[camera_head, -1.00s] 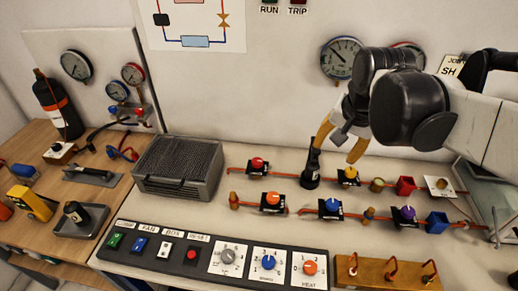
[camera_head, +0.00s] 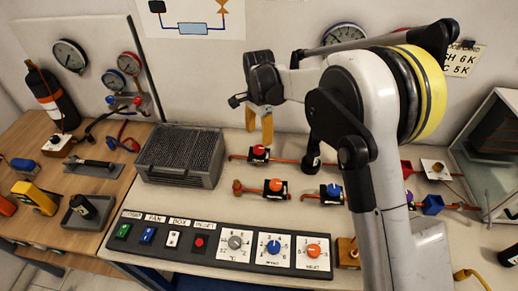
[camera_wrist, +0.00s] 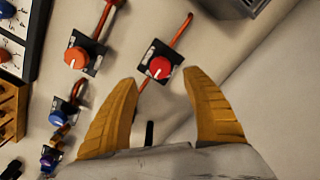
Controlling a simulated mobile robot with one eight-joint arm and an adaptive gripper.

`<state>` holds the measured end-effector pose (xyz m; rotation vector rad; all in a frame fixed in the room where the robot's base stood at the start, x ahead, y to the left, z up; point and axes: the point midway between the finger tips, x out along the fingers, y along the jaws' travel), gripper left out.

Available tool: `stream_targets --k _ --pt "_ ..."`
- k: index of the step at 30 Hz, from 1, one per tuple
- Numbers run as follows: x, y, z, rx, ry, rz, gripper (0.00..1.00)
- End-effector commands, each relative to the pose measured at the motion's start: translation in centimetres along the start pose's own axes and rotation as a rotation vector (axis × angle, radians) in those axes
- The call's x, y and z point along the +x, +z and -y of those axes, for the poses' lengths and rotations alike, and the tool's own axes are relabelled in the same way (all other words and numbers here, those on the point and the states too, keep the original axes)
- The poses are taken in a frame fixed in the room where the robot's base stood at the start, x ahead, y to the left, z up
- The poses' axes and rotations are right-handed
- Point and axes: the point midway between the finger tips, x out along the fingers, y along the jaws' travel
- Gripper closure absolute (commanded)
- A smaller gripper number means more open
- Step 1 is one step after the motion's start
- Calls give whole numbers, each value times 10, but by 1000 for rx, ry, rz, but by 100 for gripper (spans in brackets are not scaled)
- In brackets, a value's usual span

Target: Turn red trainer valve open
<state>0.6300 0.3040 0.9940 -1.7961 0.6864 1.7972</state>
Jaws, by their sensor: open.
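The red trainer valve (camera_head: 259,152) is a red round knob on a black plate, set in a copper pipe on the bench's back row. In the wrist view the red knob (camera_wrist: 160,68), with a white mark, lies ahead of the two yellow fingertips, near the middle of the gap. My gripper (camera_head: 259,138) is open and empty, fingers pointing down, just above and behind the red valve in the head view. It also shows in the wrist view (camera_wrist: 162,85). The fingers appear apart from the knob; the exact height is unclear.
An orange valve (camera_head: 275,187) and a blue valve (camera_head: 331,193) sit in the row in front. A dark vented box (camera_head: 181,156) stands left of the red valve. A switch panel (camera_head: 215,243) runs along the front. My arm hides valves on the right.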

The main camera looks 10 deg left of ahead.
Motion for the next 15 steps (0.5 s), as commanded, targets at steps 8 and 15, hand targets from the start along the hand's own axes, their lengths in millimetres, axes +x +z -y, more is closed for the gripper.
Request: stream_targets --k 8,15 --pt "55 0 0 -1 -1 0 43" --pt "72 0 0 -1 -1 0 43"
